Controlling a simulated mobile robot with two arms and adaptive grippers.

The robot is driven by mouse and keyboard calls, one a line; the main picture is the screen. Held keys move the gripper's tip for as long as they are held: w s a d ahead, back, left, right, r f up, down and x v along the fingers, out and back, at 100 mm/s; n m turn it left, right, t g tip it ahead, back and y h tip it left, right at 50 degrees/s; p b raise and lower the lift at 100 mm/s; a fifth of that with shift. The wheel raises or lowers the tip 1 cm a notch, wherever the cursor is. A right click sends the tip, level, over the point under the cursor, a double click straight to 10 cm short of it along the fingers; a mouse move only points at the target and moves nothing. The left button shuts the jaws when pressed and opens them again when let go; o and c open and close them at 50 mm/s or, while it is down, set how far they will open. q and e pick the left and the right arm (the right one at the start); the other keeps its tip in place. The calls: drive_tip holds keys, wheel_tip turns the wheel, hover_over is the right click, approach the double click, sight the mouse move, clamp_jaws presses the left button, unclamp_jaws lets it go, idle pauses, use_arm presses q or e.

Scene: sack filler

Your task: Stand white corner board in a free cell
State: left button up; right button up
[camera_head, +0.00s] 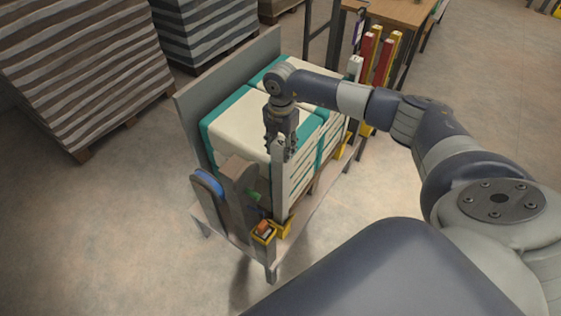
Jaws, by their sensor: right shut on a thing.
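My right gripper (282,148) points down and is shut on the upper end of the white corner board (279,188). The board is upright at the near corner of a stack of white and teal sacks (245,117). Its lower end is close to a yellow corner holder (283,229); I cannot tell whether it touches it. Other corner boards stand upright in a group at the back right: a white one (355,68), red ones (384,62) and yellow ones. The cells under that group are mostly hidden by my right arm. My left gripper is not in view.
The sacks rest on a cart (210,216) with a grey back panel (187,110). Pallet stacks (85,60) stand left, a wooden table (400,10) behind. Floor at left is clear.

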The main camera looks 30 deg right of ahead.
drive_tip(key=shift+w+r+p, duration=0.1)
drive_tip(key=shift+r+p, duration=0.7)
drive_tip(key=shift+r, duration=0.05)
wheel_tip(320, 180, up, 5)
drive_tip(key=p, duration=0.4)
drive_tip(key=shift+r, duration=0.15)
wheel_tip(320, 180, up, 12)
drive_tip(key=p, duration=0.8)
drive_tip(key=shift+f, duration=0.25)
